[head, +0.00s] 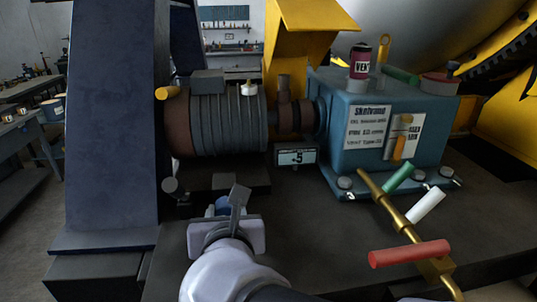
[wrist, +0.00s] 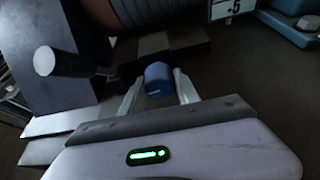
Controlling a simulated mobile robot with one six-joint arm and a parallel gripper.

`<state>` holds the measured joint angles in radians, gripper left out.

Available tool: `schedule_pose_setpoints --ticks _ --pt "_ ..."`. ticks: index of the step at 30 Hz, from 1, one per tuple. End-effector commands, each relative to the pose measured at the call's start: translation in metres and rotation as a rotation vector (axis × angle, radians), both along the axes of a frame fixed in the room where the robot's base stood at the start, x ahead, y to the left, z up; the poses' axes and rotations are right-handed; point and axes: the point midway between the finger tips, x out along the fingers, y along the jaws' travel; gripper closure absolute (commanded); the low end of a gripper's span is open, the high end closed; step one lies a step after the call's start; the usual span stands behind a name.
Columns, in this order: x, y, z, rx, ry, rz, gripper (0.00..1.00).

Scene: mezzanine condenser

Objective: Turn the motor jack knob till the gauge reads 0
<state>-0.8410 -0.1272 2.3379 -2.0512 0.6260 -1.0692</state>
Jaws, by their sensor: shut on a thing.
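The gauge (head: 297,157) is a small dark-framed display below the motor's coupling. It shows a 5 with a small sign in front that is hard to read; it is partly cut off at the top of the wrist view (wrist: 232,9). A blue knob (wrist: 158,77), seemingly the motor jack knob, sits at the low dark block under the ribbed motor (head: 228,122). My gripper (wrist: 159,92) is shut on the blue knob, one finger on each side. In the head view my gripper (head: 223,212) hides most of the knob.
A grey round-ended handle (head: 170,185) stands close left of my gripper. A dark blue pillar (head: 108,120) rises at left. Right are the teal gearbox (head: 375,130) and a brass shaft with a red handle (head: 410,253). Bare dark deck lies between.

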Motion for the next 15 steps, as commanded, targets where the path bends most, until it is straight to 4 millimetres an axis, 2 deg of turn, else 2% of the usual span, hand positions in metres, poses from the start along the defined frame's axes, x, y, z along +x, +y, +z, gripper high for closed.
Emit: schedule_pose_setpoints --ticks 5,15 --pt "0.0003 -0.0002 -0.0039 0.065 0.012 0.000 1.00" --pt "0.0007 -0.0013 -0.0067 0.310 0.070 -0.001 1.00"
